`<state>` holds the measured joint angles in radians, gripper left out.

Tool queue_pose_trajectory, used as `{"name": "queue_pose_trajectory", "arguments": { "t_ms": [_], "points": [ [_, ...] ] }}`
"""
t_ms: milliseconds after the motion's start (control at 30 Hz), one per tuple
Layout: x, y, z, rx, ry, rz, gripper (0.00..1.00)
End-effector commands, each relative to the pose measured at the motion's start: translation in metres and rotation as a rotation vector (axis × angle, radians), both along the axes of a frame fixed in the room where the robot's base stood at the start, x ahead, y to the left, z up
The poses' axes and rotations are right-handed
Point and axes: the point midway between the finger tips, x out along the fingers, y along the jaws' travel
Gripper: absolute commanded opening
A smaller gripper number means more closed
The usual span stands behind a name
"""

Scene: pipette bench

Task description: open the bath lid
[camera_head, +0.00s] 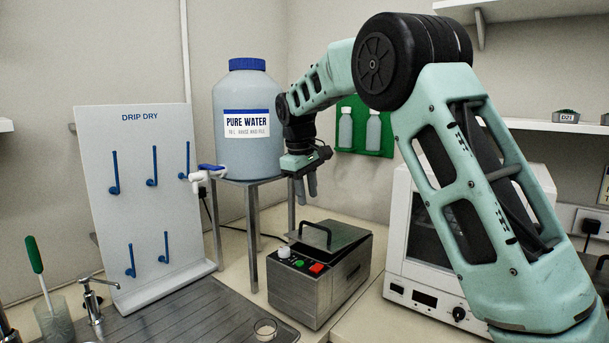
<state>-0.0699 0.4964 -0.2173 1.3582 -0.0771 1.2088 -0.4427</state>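The bath (335,290) is a grey metal box on the bench, with a white knob, a green button and a red switch on its top front. Its flat metal lid (340,237) lies over the top, with a dark line under its edge. A black arched handle (316,228) stands on the lid. My gripper (306,188) hangs above and behind the bath, fingers pointing down. Its two fingers show a narrow gap and hold nothing. It is apart from the handle.
A pure water container (241,160) on a metal stand is left of my gripper. A white drip-dry board (142,245) and a metal drainer (215,325) with a small glass (265,329) are on the left. A white appliance (425,265) stands close right of the bath.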

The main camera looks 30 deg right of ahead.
Motion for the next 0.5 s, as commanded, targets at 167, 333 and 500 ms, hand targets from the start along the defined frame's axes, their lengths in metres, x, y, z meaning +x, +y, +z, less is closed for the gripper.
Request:
{"name": "queue_pose_trajectory", "arguments": {
  "t_ms": [167, 333, 500],
  "points": [
    [-0.001, 0.005, 0.030, -0.001, -0.004, 0.001, 0.32],
    [-0.003, 0.009, 0.047, -0.001, -0.001, 0.000, 0.32],
    [-0.003, 0.010, 0.053, -0.001, 0.000, 0.000, 0.32]
  ]
}}
